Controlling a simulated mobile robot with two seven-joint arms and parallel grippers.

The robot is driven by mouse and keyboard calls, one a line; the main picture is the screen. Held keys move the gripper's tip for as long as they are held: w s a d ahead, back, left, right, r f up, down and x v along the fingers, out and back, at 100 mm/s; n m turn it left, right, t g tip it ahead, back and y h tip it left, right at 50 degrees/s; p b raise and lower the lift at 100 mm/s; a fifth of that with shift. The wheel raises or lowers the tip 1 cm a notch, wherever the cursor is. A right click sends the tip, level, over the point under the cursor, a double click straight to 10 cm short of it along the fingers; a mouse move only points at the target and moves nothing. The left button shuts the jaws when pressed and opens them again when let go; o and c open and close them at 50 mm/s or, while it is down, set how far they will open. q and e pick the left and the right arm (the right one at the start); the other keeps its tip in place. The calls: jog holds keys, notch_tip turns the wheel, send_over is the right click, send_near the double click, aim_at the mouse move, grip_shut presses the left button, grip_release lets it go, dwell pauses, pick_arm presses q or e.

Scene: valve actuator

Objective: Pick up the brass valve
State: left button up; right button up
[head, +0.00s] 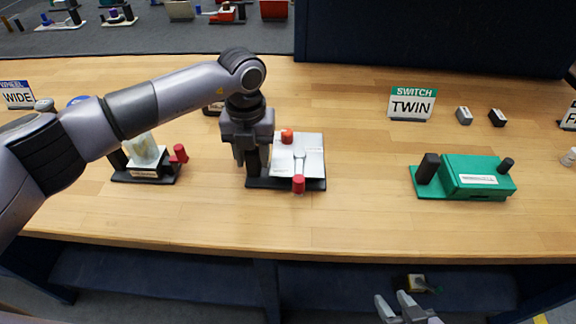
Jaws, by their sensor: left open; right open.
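A small brass-coloured block with a dark part (415,283), which may be the brass valve, lies low beyond the table's front edge. It is too small to identify surely. My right gripper (391,297) is open at the bottom edge, just left of and nearer than this block, apart from it in the picture. My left gripper (250,157) is open and points down at the left end of a pale plate device with red knobs (311,160). It partly hides that end; I cannot tell whether it touches.
A device with a red handle (147,168) stands at left. A green box device (477,177) stands at right, below a TWIN sign (411,104). Two small blocks lie beside the sign. The wooden table (365,215) is clear between the plate device and green box.

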pick_arm(q)
grip_shut()
jog(key=shift+w+r, duration=0.1)
notch_tip(320, 180, up, 9)
jog(key=shift+f, duration=4.1)
